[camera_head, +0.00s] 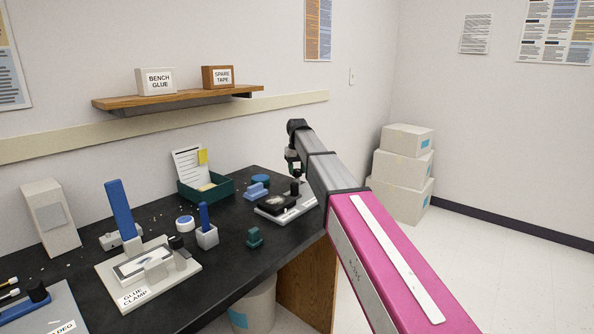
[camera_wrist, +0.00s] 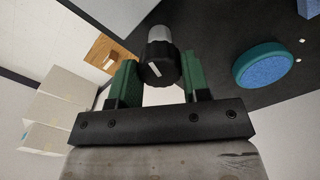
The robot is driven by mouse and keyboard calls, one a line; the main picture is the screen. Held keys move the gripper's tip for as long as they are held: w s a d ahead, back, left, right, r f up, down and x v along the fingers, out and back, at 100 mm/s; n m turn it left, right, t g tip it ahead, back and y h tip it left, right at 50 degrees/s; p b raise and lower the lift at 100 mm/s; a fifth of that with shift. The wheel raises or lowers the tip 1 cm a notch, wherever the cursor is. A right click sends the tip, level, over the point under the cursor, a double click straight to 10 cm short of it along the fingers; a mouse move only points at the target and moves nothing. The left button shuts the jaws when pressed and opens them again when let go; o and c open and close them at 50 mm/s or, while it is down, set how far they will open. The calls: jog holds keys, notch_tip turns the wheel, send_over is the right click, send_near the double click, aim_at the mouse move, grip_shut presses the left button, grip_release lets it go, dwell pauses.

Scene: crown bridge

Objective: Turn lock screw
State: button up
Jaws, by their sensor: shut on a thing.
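The lock screw (camera_wrist: 160,62) is a black ribbed knob with a white mark on its face and a pale grey collar behind it. In the wrist view it sits between the two green fingers of my gripper (camera_wrist: 161,78), which is shut on it. In the head view, my gripper (camera_head: 296,167) is small and partly hidden by my arm, over the far right of the black bench. Below it is a pale plate (camera_head: 302,208) with a dark block (camera_head: 277,203) and a black knob (camera_head: 295,188).
White boxes (camera_head: 403,165) are stacked on the floor beyond the bench.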

aim_at(297, 170)
dwell(0.4)
jog(key=o, duration=0.9)
jog(key=shift+o, duration=0.2)
notch_tip(297, 170, up, 11)
jog(key=shift+f, duration=0.15)
